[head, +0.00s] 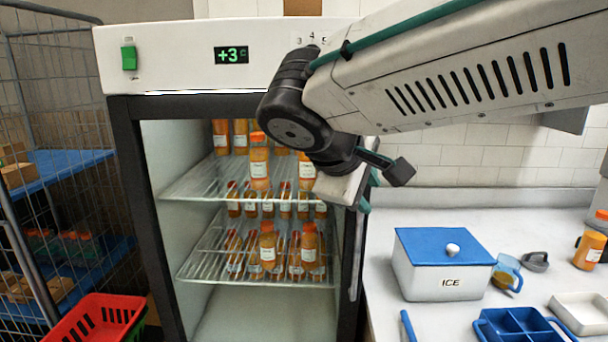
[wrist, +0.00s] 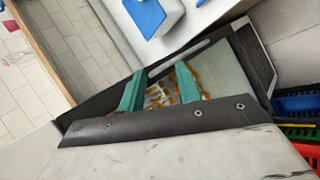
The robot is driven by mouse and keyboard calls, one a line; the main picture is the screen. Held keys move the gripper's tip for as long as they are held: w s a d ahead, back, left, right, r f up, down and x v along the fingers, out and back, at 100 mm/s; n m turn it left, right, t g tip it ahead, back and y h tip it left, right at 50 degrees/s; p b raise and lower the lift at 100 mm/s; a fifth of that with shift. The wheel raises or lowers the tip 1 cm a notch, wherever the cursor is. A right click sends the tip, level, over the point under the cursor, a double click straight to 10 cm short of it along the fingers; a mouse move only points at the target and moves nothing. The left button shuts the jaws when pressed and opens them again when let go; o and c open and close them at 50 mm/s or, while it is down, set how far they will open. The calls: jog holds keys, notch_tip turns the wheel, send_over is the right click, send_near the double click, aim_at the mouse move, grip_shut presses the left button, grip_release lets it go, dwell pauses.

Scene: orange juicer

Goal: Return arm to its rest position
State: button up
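My arm reaches in from the upper right in the head view and crosses in front of the fridge's right side. My gripper shows in the wrist view (wrist: 160,89) as two teal fingers set apart, with nothing held between them. Behind the gap are the fridge shelves with orange bottles, some way off. In the head view the gripper is mostly hidden behind my wrist, with a little teal showing near the fridge's right edge. The fridge (head: 170,65) stands open, its display reading +3. Several orange juice bottles (head: 259,163) stand on its wire shelves (head: 190,190).
Right of the fridge, a counter (head: 385,300) holds a white ICE box (head: 440,280) with a blue lid, a small jug (head: 507,272), a blue divided tray (head: 520,325), a white tray (head: 582,312) and a juice bottle (head: 590,250). A wire cage (head: 60,120) and red basket (head: 95,322) stand left.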

jog(key=s+d+f+m+g+y, duration=0.2)
jog(key=s+d+f+m, duration=0.3)
jog(key=s+d, duration=0.3)
jog(key=s+d+f+m+g+y, duration=0.3)
jog(key=s+d+f+m, duration=0.3)
jog(key=s+d, duration=0.3)
jog(key=s+f, duration=0.1)
jog(key=s, duration=0.2)
jog(key=shift+f+y, duration=0.15)
jog(key=shift+y, duration=0.25)
jog(key=c, duration=0.3)
